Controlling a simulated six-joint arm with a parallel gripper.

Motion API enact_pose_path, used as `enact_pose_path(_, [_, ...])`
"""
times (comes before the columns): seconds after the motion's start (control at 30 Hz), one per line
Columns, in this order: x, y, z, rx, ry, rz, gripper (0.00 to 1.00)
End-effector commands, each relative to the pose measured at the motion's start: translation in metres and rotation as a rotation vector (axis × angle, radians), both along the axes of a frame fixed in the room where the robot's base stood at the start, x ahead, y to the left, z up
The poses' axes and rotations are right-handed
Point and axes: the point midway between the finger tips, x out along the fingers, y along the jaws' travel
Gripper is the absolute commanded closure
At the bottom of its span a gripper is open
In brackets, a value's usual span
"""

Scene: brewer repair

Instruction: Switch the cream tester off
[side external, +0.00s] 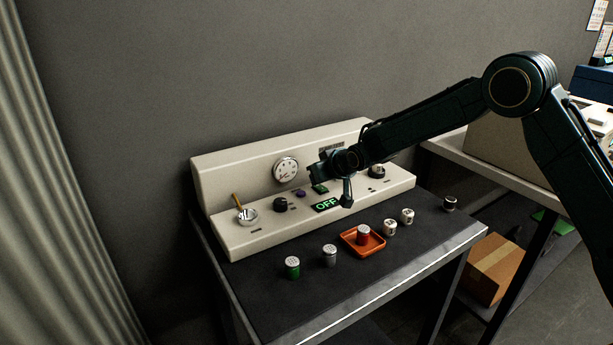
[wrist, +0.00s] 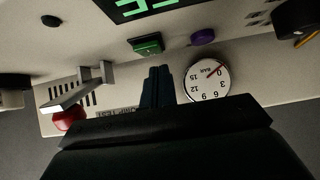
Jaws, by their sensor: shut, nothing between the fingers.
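The cream tester (side external: 240,167) stands on the dark bench against the wall. Its small display (side external: 326,204) shows "OFF" in green letters; part of it is cut off at the top of the wrist view (wrist: 150,6). A green button (side external: 320,189) sits just behind the display and also shows in the wrist view (wrist: 148,45). A metal switch lever (wrist: 78,88) with a red knob (wrist: 68,117) is at left in the wrist view, hidden by my arm in the side view. My gripper (wrist: 158,72) is shut and empty, pointing at the panel near the green button, apart from the lever.
A round gauge (side external: 285,169), purple button (side external: 300,193) and black knobs (side external: 280,204) are on the tester. Several small canisters (side external: 292,267) stand on the bench in front, one in an orange tray (side external: 348,241). The bench's front strip is clear.

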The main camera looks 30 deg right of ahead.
Motion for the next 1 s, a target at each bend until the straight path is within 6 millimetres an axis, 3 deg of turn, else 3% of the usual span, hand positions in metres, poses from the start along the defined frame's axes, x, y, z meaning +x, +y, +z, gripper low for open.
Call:
enact_pose_path(0.33, [0.005, 0.0, 0.039, 0.001, -0.004, -0.001, 1.0])
enact_pose_path(1.0, [-0.048, 0.0, 0.105, 0.0, -0.002, 0.0, 1.0])
